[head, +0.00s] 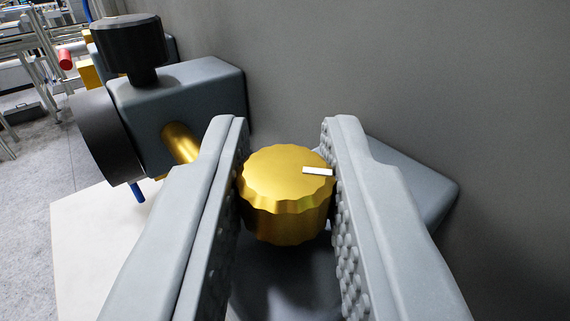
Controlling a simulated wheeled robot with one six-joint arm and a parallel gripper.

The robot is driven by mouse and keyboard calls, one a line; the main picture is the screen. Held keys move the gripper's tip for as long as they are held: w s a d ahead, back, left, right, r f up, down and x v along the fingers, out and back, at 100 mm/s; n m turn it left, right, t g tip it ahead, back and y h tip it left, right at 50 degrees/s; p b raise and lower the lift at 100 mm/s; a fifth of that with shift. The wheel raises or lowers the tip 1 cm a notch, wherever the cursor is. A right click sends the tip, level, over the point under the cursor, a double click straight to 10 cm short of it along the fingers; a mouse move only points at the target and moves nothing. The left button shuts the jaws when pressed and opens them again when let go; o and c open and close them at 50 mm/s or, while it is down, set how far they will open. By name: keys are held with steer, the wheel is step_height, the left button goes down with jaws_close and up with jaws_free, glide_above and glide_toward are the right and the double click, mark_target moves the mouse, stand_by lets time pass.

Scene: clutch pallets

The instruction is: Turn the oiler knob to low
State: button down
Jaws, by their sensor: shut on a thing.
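The oiler knob (285,178) is a gold, scalloped cap in the middle of the head view. A white pointer mark (317,171) on its top points to the right in the picture. My gripper (287,170) is shut on the knob, with one grey studded finger on each side of it. A dark round body (275,285) shows below the knob, partly hidden by the fingers. I see no low marking or scale around the knob.
A grey block (185,100) with a black knob (128,45), a round black face (103,135) and a gold stub stands at upper left. A grey wall (430,80) rises behind. A grey angled part (415,185) sits behind the right finger. Open floor lies at far left.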

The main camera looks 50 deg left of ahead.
steer(key=shift+n+g+y, duration=0.4)
steer(key=shift+g, duration=0.1)
steer(key=c, duration=1.3)
jaws_free()
